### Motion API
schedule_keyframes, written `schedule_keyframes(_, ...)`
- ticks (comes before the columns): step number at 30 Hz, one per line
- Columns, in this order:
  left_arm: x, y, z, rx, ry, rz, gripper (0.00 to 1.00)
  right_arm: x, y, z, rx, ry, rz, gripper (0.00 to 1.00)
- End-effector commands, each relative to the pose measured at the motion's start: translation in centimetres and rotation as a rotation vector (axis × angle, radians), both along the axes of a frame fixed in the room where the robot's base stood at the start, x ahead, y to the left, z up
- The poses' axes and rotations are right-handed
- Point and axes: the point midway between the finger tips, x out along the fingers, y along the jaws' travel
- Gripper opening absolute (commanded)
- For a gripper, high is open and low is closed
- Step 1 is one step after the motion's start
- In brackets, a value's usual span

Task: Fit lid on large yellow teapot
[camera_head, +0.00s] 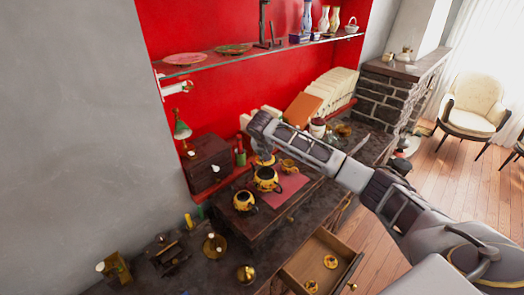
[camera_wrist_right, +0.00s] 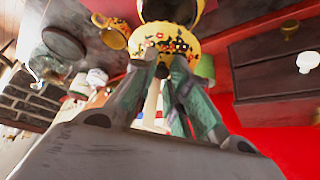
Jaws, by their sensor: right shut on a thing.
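The large yellow teapot (camera_head: 267,180) stands on the dark counter in the head view, with dark bands and a handle. My right gripper (camera_head: 263,160) is directly above its top. In the right wrist view, the right gripper (camera_wrist_right: 168,68) is shut on the yellow flowered lid (camera_wrist_right: 172,45), which lies at the fingertips against the yellow-and-black teapot. Whether the lid touches the rim or is seated I cannot tell. My left gripper is not in view.
A smaller yellow teapot (camera_head: 243,202) stands in front, left of the red mat (camera_head: 292,187). A yellow cup (camera_head: 289,166) is behind right. A dark wooden box (camera_head: 207,163) stands left. An open drawer (camera_head: 305,262) holds yellow pieces (camera_head: 331,261). A shelf (camera_head: 235,55) is above.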

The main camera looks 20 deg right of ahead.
Motion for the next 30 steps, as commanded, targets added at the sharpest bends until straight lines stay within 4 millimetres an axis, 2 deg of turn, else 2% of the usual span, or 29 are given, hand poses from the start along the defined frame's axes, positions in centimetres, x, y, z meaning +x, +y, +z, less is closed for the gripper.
schedule_keyframes(21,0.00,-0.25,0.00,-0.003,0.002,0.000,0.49,-0.77,-0.32,-0.46,-0.002,0.002,-0.231,0.00)
schedule_keyframes(30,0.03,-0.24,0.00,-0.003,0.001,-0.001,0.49,-0.80,-0.34,-0.51,-0.002,0.003,-0.251,0.00)
